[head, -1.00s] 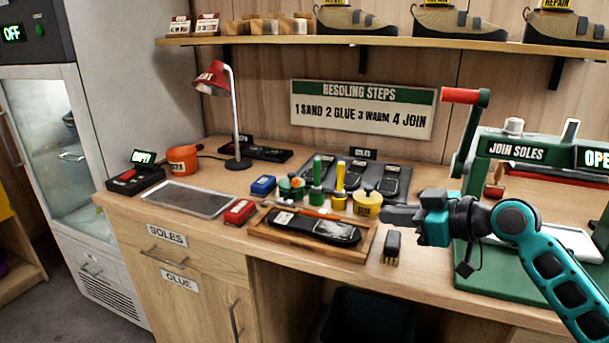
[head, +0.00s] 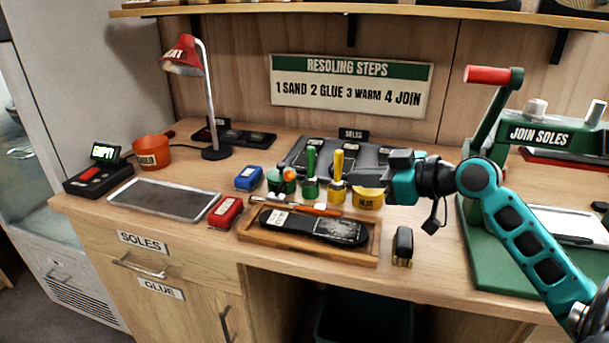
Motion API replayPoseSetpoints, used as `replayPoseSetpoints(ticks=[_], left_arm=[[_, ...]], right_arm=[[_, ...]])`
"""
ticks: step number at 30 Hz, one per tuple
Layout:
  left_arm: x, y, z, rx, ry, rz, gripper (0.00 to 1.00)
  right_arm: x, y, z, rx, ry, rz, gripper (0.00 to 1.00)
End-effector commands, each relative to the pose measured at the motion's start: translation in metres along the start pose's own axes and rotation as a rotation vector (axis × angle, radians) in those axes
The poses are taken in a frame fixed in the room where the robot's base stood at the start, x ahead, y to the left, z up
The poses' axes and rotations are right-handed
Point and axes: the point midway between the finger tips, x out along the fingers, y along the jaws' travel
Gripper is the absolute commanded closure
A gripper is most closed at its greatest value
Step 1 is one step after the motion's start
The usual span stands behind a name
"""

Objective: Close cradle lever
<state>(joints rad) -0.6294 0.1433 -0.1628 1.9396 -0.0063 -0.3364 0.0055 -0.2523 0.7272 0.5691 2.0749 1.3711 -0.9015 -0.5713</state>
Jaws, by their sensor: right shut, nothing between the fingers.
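The green sole press (head: 548,137), labelled "JOIN SOLES", stands at the right end of the bench, cut off by the picture's right edge. Its lever (head: 498,112) rises on the press's left side, with a red handle (head: 488,75) at the top pointing left. I take this as the cradle lever, but no part is labelled so. My right gripper (head: 393,160) is shut and empty, pointing left over the bench, left of the lever and apart from it. My right forearm passes in front of the press's lower left part and hides some of it. My left gripper is not in view.
A wooden tray (head: 367,252) with a dark sole lies at the front middle. Brush (head: 403,246), glue pots (head: 366,198), and a red block (head: 226,212) crowd around it. A red lamp (head: 183,57) and orange pot (head: 152,151) stand left.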

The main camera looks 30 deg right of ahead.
Motion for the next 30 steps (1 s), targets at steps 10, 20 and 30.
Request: replayPoseSetpoints(ticks=[10,20,30], left_arm=[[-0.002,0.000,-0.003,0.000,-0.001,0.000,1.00],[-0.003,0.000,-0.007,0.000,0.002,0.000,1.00],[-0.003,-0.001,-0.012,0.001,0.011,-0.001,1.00]], right_arm=[[0.046,0.001,-0.002,0.001,0.004,0.000,1.00],[0.104,0.000,-0.002,0.001,0.004,0.000,1.00],[0.137,0.000,0.000,0.001,0.000,0.000,1.00]])
